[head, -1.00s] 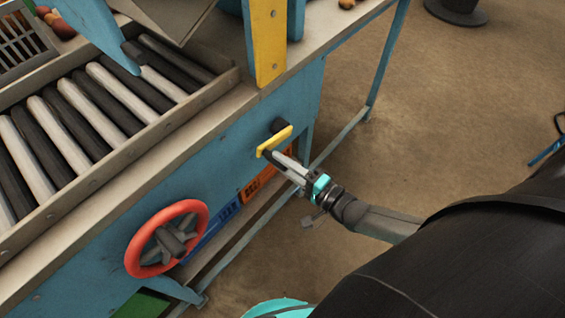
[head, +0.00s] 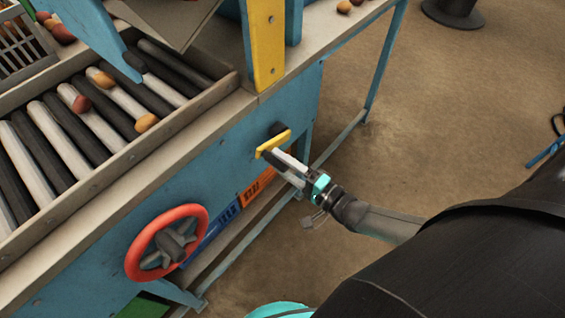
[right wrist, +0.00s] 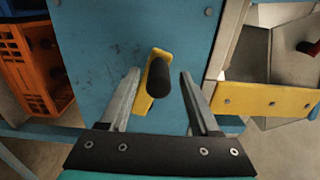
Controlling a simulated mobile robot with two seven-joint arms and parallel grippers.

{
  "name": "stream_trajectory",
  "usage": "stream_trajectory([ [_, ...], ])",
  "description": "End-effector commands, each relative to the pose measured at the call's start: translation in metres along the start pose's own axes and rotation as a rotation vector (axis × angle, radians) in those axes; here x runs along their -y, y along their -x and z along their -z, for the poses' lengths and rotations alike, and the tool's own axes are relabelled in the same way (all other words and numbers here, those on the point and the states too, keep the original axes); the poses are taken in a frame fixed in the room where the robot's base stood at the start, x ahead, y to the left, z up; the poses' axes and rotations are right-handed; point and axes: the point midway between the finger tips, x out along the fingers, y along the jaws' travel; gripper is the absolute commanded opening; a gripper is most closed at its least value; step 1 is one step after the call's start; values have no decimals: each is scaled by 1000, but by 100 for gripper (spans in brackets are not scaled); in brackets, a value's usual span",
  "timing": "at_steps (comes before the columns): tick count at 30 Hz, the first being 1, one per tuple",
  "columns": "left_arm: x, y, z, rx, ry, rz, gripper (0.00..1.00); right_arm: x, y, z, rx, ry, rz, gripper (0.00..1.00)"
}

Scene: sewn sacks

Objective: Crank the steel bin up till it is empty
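The crank has a yellow arm (head: 275,143) and a black handle, on the blue side panel of the bench. In the right wrist view the black handle (right wrist: 159,80) points at the camera, between my fingers. My right gripper (right wrist: 160,85) is open around it, with a gap on each side. It also shows in the head view (head: 277,162), at the crank. A grey metal piece (head: 168,18), seemingly the steel bin, is cut off by the top edge; its inside is hidden. Several round vegetables, one of them red (head: 82,104), lie on the rollers. My left gripper is out of view.
A roller bed (head: 95,125) runs left of the crank. A red handwheel (head: 140,245) sits on the panel below left. A yellow post (head: 265,45) stands above. Orange (head: 257,188) and blue (head: 212,230) crates are under the bench.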

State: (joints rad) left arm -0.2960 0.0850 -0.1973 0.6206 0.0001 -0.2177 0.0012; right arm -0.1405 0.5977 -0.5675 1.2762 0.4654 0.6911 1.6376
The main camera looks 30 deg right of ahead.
Motion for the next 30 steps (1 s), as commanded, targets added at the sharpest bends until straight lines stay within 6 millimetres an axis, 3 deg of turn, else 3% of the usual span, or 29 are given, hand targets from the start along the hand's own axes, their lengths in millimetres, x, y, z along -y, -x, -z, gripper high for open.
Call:
stream_trajectory([
  [14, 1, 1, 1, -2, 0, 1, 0, -2, 6, -1, 1, -3, -4, 63],
  [20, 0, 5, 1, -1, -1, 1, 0, -2, 32, -1, 1, -2, -8, 63],
  [30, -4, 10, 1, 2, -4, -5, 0, -1, 91, -1, 0, -2, -6, 63],
])
